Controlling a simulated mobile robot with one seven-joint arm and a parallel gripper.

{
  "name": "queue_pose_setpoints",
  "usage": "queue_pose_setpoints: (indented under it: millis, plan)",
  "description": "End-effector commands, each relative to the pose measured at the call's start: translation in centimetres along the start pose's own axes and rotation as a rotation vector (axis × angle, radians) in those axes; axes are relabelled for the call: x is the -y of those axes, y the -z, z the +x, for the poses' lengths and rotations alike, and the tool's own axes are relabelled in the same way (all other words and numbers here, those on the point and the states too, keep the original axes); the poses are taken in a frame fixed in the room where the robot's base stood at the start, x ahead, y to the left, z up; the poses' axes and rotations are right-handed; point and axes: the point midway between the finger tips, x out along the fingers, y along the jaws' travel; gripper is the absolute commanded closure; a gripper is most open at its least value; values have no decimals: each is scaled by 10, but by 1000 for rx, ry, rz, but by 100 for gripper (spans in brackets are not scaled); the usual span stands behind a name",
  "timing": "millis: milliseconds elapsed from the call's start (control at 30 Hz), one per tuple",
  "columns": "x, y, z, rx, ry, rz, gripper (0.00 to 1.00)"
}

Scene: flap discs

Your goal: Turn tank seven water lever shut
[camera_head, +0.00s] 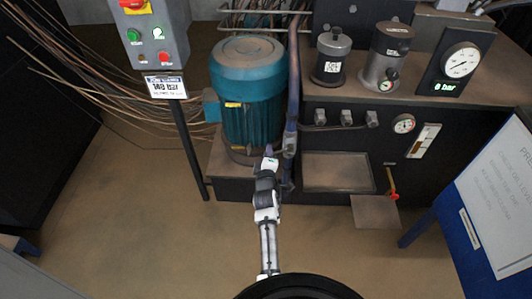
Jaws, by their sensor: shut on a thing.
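A blue-grey pipe (292,85) runs down just right of the teal motor (247,100). A grey valve-like fitting (289,145) sits low on this pipe. A small bluish lever-like piece (268,149) shows left of the fitting, at the tip of my gripper (270,161). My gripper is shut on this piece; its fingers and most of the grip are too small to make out. I cannot read a tank seven label, nor tell the lever's exact angle.
A control box (152,38) stands on a post at left, near loose cables (95,75). A blue-framed sign (495,200) stands at right.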

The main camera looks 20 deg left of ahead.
Motion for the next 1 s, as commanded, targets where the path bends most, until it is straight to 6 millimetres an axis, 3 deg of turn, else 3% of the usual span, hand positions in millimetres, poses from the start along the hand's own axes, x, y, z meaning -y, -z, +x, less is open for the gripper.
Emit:
queue_pose_setpoints:
  millis: [300,833,867,900,1000]
  plan:
    - [6,-6,2,18,-5,-113,100]
    - [7,-8,2,23,-5,-135,100]
    - [7,-8,2,23,-5,-135,69]
    - [7,-9,2,23,-4,-134,64]
    - [7,-8,2,23,-4,-134,64]
